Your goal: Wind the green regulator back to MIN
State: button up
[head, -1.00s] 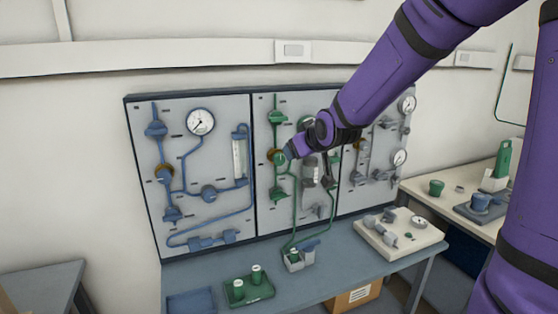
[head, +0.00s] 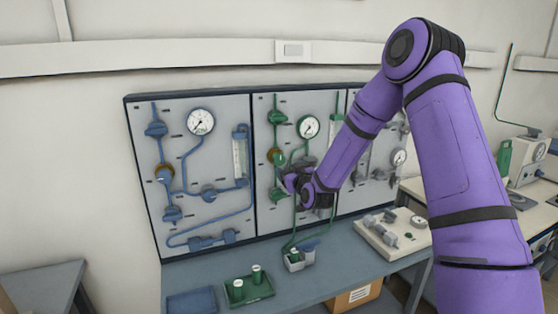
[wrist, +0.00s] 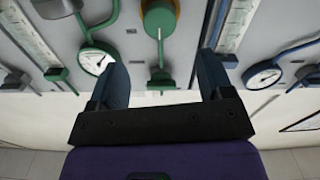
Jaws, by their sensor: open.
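The green regulator (head: 275,156) is a round green knob with a brass-coloured ring, on the green line of the middle panel. In the wrist view the regulator (wrist: 160,17) shows at the top edge, partly cut off. My gripper (head: 285,182) is just below and slightly right of it in the head view. In the wrist view its two fingers (wrist: 160,70) are spread wide with nothing held between them. They appear apart from the regulator. No MIN mark or pointer can be read.
A green valve (head: 277,117) sits above the regulator and a green gauge (head: 308,126) to its upper right. A lower green valve (head: 277,194) is close to my gripper. The left panel carries blue piping and a gauge (head: 200,122). A green tray (head: 249,290) stands on the bench.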

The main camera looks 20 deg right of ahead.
aim_at(280, 160)
jog(key=w, duration=1)
jog(key=shift+w+a, duration=0.2)
jog(key=shift+w, duration=0.15)
jog(key=c, duration=0.9)
jog(key=shift+c, duration=0.2)
